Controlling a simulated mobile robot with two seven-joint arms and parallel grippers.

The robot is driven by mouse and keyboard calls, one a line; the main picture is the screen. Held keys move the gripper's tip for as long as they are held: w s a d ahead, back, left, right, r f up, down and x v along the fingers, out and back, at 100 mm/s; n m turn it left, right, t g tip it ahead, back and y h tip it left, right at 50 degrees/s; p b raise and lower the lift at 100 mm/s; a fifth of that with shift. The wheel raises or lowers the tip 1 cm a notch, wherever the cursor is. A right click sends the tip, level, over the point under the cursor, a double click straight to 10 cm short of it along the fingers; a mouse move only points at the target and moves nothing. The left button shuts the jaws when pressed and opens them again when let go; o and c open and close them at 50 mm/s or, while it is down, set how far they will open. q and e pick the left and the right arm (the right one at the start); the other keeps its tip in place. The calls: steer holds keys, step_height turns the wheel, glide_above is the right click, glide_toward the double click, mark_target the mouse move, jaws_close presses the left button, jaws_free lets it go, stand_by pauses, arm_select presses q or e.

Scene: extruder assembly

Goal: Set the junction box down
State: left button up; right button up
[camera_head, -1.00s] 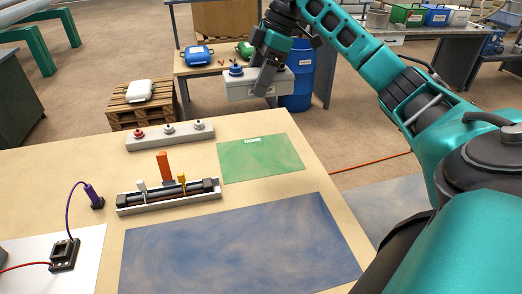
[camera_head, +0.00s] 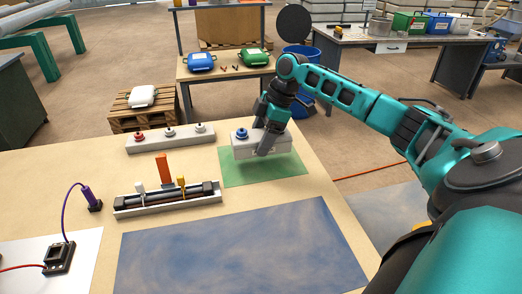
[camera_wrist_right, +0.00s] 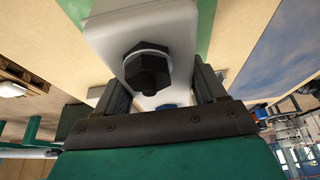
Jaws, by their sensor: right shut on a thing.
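The junction box (camera_head: 245,147) is a light grey box with a blue fitting on top. My right gripper (camera_head: 266,142) is shut on it, at or just above the green mat (camera_head: 262,178) marked DONE in the earlier view. I cannot tell whether its underside touches the mat. In the right wrist view the pale box (camera_wrist_right: 170,38) sits between the two fingers (camera_wrist_right: 165,90), with a dark hex fitting (camera_wrist_right: 148,70) facing the camera. The box hides the mat's far part. My left gripper is not in view.
A grey strip with several knobs (camera_head: 170,138) lies left of the mat. A tray with dark rods (camera_head: 168,201) and an orange upright piece (camera_head: 163,168) is nearer. A blue mat (camera_head: 240,255) covers the front. A purple-cabled plug (camera_head: 92,196) stands at left.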

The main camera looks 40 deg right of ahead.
steer(key=shift+f, duration=2)
steer(key=o, duration=1.4)
steer(key=shift+f, duration=0.1)
steer(key=shift+c, duration=0.2)
steer(key=v, duration=1.2)
steer(key=shift+p, duration=0.3)
